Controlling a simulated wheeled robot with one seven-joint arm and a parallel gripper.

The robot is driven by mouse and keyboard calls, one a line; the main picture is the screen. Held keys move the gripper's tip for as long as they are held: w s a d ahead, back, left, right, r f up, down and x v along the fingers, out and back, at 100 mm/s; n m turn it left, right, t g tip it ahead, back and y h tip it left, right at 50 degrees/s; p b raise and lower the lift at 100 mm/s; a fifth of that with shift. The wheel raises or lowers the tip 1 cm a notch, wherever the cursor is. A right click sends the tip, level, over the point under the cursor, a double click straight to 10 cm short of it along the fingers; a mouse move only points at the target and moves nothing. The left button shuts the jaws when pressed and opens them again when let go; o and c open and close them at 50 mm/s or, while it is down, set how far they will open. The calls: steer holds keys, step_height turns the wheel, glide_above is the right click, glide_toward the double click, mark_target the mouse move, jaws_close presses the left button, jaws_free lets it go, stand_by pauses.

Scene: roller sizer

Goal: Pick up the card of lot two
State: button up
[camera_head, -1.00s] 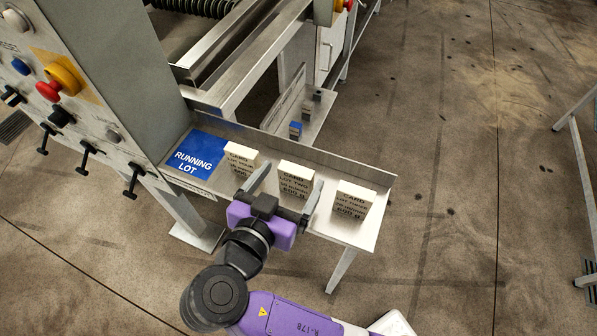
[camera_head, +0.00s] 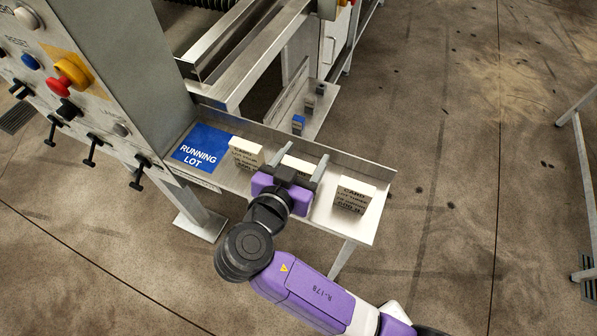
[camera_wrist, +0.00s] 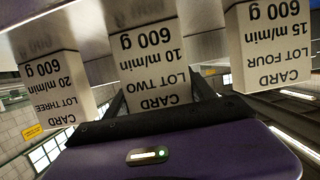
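The card of lot two (camera_head: 297,164) is a cream block standing in the middle of three on a metal shelf (camera_head: 322,212). In the wrist view it stands upside down in the middle (camera_wrist: 152,62) with its LOT TWO print readable. My gripper (camera_head: 302,158) is open, with one finger on each side of this card. The fingers and gripper body hide most of the card in the head view. I cannot tell whether either finger touches it.
The card of lot four (camera_head: 246,152) stands close on the left and the card of lot three (camera_head: 353,195) on the right. A blue RUNNING LOT patch (camera_head: 201,147) lies at the shelf's left end. A raised lip (camera_head: 330,156) runs behind the cards.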

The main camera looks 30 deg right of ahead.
steer(key=c, duration=0.4)
steer(key=shift+r, duration=0.15)
